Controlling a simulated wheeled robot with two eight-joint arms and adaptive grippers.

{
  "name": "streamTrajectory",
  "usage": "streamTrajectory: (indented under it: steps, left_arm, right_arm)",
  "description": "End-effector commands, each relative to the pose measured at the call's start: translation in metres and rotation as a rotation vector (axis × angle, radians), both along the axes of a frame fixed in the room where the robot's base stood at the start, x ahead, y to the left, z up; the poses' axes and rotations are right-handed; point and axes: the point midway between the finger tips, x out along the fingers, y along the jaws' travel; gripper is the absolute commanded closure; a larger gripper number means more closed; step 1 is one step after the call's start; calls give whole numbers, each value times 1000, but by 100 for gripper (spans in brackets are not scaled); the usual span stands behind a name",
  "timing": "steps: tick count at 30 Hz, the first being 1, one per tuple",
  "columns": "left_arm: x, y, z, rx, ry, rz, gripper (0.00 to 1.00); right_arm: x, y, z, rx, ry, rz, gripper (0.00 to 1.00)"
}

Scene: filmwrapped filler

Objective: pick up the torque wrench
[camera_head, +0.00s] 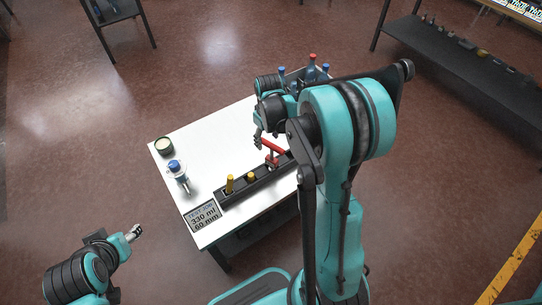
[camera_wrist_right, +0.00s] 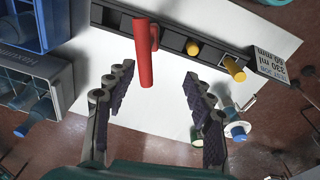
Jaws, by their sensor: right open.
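A red tool (camera_head: 272,149), which I take to be the torque wrench, stands in a black rack (camera_head: 237,193) on the white table. In the right wrist view the red tool (camera_wrist_right: 145,55) rises from the rack, just beyond my fingertips and nearer the left finger. My right gripper (camera_wrist_right: 159,75) is open and empty, with its dark padded fingers spread. In the head view my right gripper (camera_head: 258,138) is beside the red tool, partly hidden by my arm. My left gripper (camera_head: 135,232) is off the table at the lower left; its jaws are too small to judge.
Two yellow-topped tools (camera_head: 230,183) (camera_head: 251,177) stand in the same rack. A display reading 330 ml (camera_head: 203,216) is at its near end. A blue-capped bottle (camera_head: 178,171) and a round container (camera_head: 164,145) stand at the left.

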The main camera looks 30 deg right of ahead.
Motion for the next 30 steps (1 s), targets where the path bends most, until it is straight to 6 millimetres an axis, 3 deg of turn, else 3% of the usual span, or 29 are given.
streamTrajectory:
  steps: [3, 6, 20, 30]
  left_arm:
    - [0, 0, 1, 0, 0, 0, 50]
    - [0, 0, 1, 0, 0, 0, 50]
    - [0, 0, -13, 0, 0, 0, 50]
    - [0, 0, -36, 0, 0, 0, 50]
  right_arm:
    - [12, -20, -37, 11, 57, 20, 46]
    - [14, -29, -55, 20, 87, 32, 46]
    - [16, -32, -103, 26, 109, 43, 46]
    - [17, -26, -148, 26, 108, 41, 46]
